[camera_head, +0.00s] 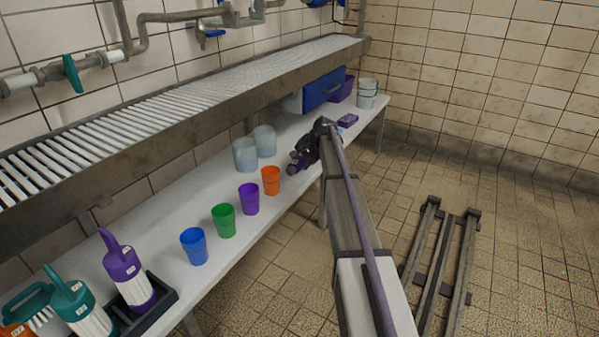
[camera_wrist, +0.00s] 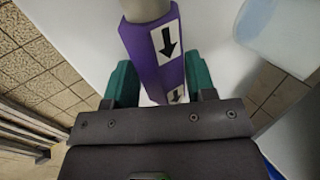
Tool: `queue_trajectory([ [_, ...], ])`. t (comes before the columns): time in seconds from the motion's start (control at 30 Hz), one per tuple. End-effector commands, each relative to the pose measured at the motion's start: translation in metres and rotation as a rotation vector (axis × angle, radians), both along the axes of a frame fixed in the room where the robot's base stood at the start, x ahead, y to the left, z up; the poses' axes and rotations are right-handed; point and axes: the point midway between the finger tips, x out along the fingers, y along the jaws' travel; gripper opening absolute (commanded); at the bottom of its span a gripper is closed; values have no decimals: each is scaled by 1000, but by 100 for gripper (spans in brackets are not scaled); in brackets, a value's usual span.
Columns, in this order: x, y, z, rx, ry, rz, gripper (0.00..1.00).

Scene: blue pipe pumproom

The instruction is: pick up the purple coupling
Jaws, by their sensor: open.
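The purple coupling (camera_wrist: 155,58) is a purple sleeve with white labels and black arrows, around a grey pipe-like end, in the wrist view. My gripper (camera_wrist: 161,82) has its green fingers apart, one on each side of the coupling's lower part. I cannot tell whether either finger touches it. In the head view, the coupling (camera_head: 303,162) shows small and dark by the table's front edge. My gripper (camera_head: 316,145) is over it and partly hides it, with my arm reaching in from the lower right.
Orange (camera_head: 271,180), purple (camera_head: 249,199), green (camera_head: 224,220) and blue (camera_head: 194,246) cups line the white table (camera_head: 160,225). Clear cups (camera_head: 245,154) stand close behind my gripper. A slatted shelf (camera_head: 180,100) overhangs the table. A small purple block (camera_head: 347,120) lies beyond.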

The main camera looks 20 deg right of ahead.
Motion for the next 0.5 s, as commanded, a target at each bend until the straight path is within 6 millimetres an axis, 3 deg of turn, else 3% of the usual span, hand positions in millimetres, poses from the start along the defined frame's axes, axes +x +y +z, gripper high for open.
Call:
queue_trajectory([
  [0.17,0,0,2,0,0,0,49],
  [0.5,0,0,2,1,-1,0,17],
])
